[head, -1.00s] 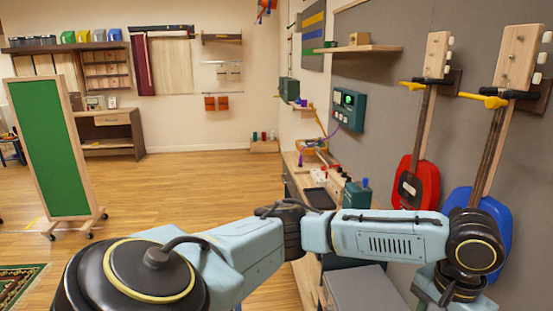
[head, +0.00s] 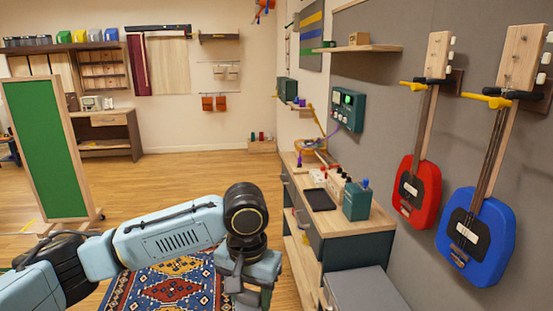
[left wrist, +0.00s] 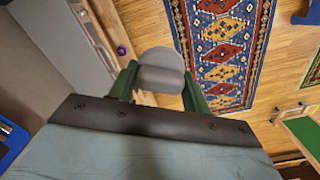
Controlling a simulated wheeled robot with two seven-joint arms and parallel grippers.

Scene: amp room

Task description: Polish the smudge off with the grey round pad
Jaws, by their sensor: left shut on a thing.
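My left gripper (head: 250,293) hangs at the lower middle of the head view, left of the workbench and over the patterned rug. Its fingers are cut off by the picture's bottom edge there. In the left wrist view the gripper (left wrist: 160,88) is shut on the grey round pad (left wrist: 162,55). The pad's thick grip sits between the two green fingers, and its round disc shows beyond them. The pad is clear of any surface that I can make out. I cannot make out a smudge in either view. My right gripper is in neither view.
A green board (head: 45,150) stands left. Open floor lies beyond the rug (head: 170,285).

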